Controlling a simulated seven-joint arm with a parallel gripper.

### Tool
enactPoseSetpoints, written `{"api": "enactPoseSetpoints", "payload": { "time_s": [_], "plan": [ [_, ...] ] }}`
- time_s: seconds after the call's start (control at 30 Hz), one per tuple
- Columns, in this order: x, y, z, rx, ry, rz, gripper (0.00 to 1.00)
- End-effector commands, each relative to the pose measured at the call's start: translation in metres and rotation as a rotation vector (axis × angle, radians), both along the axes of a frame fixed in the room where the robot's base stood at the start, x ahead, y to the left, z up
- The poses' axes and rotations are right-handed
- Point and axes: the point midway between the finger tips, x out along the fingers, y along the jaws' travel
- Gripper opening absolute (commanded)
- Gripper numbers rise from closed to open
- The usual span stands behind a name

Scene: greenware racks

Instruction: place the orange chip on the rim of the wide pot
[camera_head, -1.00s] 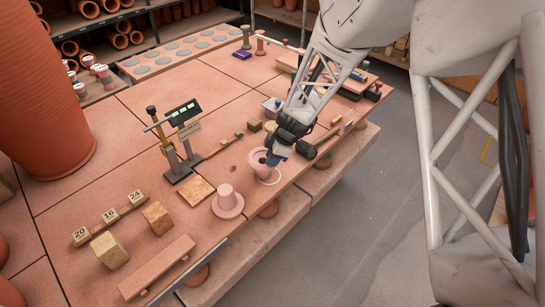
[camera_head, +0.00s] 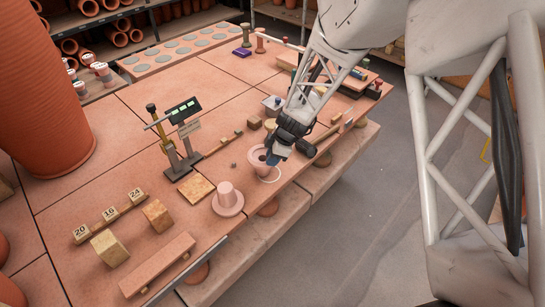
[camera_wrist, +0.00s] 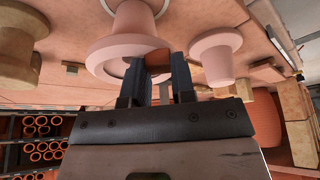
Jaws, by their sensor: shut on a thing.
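The orange chip (camera_wrist: 158,58) shows between my gripper's two fingers in the wrist view; the fingers hide most of it. My gripper (camera_wrist: 162,72) is shut on it. In the head view my gripper (camera_head: 276,156) is at the right side of a pale pink pot with a flared rim (camera_head: 257,158). That pot's rim (camera_wrist: 100,62) is close behind the fingertips in the wrist view. I cannot tell whether the chip touches the rim. A second pink piece with a broad brim (camera_head: 228,206) stands nearer the front; it is apart from my gripper.
A scale with a green display (camera_head: 183,112) stands left of the pot, with a flat tan tile (camera_head: 196,188) in front. Wooden blocks (camera_head: 110,247) and a long bar (camera_head: 157,265) lie near the front. The table's edge is close on the pot's right.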

Motion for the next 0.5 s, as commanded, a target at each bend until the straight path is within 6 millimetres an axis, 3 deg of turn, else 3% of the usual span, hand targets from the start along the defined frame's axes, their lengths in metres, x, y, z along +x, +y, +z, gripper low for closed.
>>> {"api": "enactPoseSetpoints", "payload": {
  "time_s": [0.03,0.07,0.2,0.5],
  "plan": [
    [-0.0033,-0.0004,-0.0061,-0.002,0.009,0.000,0.02],
    [-0.0034,-0.0003,-0.0065,-0.002,0.009,0.000,0.25],
    [-0.0044,-0.0005,-0.0080,-0.003,0.012,0.001,0.46],
    [-0.0058,-0.0004,-0.0104,-0.004,0.016,0.001,0.46]
  ]
}}
